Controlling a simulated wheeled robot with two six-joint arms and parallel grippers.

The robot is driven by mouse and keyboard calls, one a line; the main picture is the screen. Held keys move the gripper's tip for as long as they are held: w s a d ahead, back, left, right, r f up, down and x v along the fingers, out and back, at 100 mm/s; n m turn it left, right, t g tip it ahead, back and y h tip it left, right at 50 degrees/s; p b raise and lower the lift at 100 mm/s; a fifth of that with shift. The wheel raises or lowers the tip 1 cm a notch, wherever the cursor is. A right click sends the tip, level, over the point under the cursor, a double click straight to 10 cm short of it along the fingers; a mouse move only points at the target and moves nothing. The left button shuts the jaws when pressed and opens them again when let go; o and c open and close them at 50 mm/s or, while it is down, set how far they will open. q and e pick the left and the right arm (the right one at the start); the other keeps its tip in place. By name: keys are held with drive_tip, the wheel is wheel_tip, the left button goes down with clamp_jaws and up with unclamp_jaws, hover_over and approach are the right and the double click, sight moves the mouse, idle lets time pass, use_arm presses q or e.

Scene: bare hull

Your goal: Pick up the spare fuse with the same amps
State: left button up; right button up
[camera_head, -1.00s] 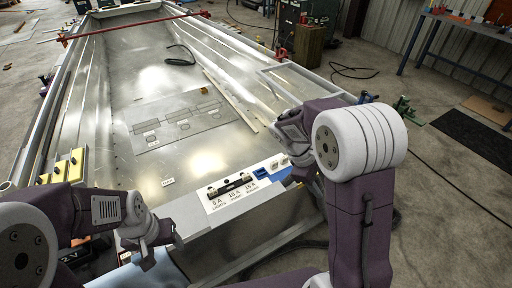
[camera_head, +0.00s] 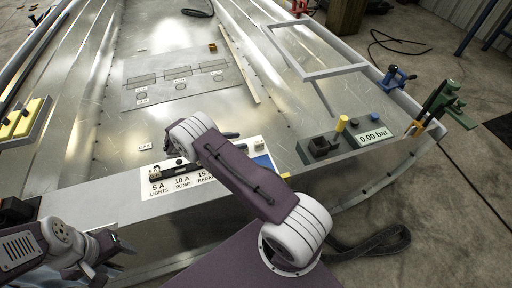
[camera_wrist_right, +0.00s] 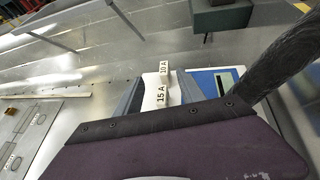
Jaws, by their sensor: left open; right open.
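A white label panel (camera_head: 160,186) on the near bench edge reads 5 A LIGHTS, 10 A PUMP and 15 A, with part of the text covered by my right arm. A black fuse strip (camera_head: 174,171) lies along it. In the right wrist view, two white spare fuses, marked 15 A (camera_wrist_right: 160,92) and 10 A (camera_wrist_right: 164,68), stand in line between the fingers of my right gripper (camera_wrist_right: 158,98). That gripper is open; whether it touches them is unclear. In the head view its forearm hides most of it. My left gripper (camera_head: 104,266) is open and empty at the lower left.
The hull floor (camera_head: 100,130) has bare room.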

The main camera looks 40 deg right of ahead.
sight(258, 142)
drive_tip(key=shift+s+a+f+b, duration=0.1)
drive_tip(key=shift+a+f+b, duration=0.1)
drive_tip(key=shift+f, duration=0.25)
drive_tip(key=shift+s+a+f+b, duration=0.1)
drive_tip(key=shift+a+f, duration=0.05)
drive_tip(key=shift+f, duration=0.25)
drive_tip(key=shift+d, duration=0.1)
drive_tip(key=shift+d+f, duration=0.1)
drive_tip(key=shift+d, duration=0.2)
drive_tip(key=b+x, duration=0.2)
drive_tip(key=x, duration=0.5)
drive_tip(key=shift+s+d+f, duration=0.1)
drive_tip(key=shift+d+f, duration=0.1)
drive_tip(key=shift+d, duration=0.5)
use_arm(q)
wheel_tip(258, 142, down, 3)
drive_tip(key=shift+a+f, duration=0.15)
drive_tip(key=shift+f, duration=0.05)
use_arm(e)
clamp_jaws()
